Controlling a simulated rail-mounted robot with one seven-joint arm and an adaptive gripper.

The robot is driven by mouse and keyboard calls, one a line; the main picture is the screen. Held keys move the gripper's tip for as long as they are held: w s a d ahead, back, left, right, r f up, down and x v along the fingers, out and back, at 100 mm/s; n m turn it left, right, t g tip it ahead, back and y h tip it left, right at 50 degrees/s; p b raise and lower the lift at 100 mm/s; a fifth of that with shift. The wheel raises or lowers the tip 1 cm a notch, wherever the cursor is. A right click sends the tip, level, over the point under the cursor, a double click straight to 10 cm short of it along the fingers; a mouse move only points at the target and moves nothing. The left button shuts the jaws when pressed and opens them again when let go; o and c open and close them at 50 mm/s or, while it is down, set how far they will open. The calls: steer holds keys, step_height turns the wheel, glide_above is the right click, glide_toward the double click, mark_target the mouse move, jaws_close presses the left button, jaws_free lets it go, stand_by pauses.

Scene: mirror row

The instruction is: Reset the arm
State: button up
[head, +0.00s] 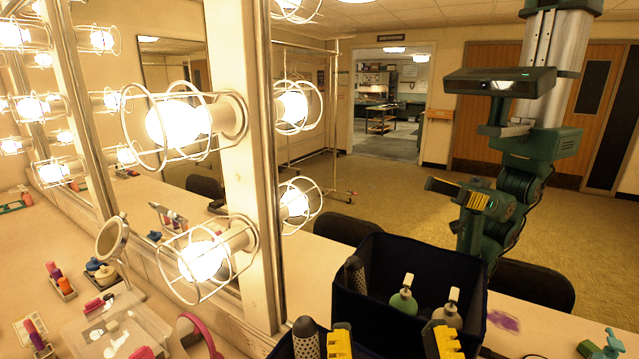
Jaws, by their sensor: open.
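The yellow fingertips of my gripper (390,338) show at the bottom edge, set apart with a gap between them. I see nothing held between them. The rest of my gripper and arm is below the picture. The mirror (400,190) shows a reflection of my green arm, bent, with its yellow-marked gripper pointing left above the counter. The fingertips are close to a dark bin, which shows in the mirror (405,262). Contact cannot be told.
A hairbrush (305,338) stands at the bottom, by my left fingertip. The bin's reflection holds bottles. Caged bulbs (205,260) jut from the mirror post. A round mirror (112,240), clear tray (112,330), lipsticks (58,280) and pink band (200,330) crowd the left counter.

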step_height(320, 180, up, 24)
steer(key=p, duration=2.2)
step_height(320, 180, down, 19)
steer(key=b, duration=1.9)
steer(key=shift+f, duration=0.15)
